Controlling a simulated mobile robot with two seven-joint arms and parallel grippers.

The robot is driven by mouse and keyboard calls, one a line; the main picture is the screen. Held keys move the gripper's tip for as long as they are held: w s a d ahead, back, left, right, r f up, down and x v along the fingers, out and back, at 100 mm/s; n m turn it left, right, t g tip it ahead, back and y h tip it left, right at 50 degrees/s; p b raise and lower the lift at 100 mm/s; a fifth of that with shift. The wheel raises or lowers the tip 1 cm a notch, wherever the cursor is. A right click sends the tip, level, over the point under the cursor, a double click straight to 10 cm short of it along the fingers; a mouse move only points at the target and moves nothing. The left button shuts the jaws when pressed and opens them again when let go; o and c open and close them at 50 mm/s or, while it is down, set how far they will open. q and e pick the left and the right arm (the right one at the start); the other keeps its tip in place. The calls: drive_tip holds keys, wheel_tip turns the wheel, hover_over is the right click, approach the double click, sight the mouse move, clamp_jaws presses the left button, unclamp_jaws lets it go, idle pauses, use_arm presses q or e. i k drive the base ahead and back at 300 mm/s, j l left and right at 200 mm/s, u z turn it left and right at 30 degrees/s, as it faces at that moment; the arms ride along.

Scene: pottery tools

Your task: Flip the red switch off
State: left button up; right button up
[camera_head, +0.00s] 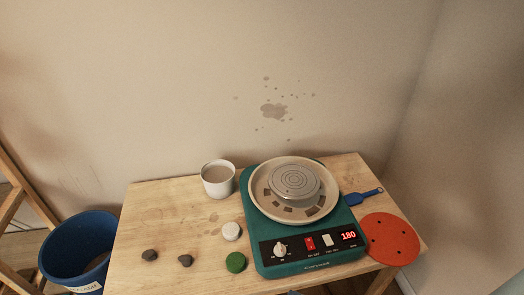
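A teal pottery wheel (257,250) stands on the wooden table (150,215). Its black front panel holds a red switch (310,243), between a silver-white knob (280,248) on the left and a pale switch (328,240) on the right. A red display (348,236) at the panel's right end reads 180. The red switch is too small to tell which way it is tipped. Neither of my grippers shows in the head view, and nothing covers the switch.
A white cup (218,180) stands left of the wheel. A white round piece (231,231), a green disc (236,262) and two dark lumps (185,260) lie at the front left. A blue tool (360,197) and an orange-red disc (390,239) lie right. A blue bucket (62,262) stands beside the table.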

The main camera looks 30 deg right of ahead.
sight(310, 245)
drive_tip(key=z, duration=1.15)
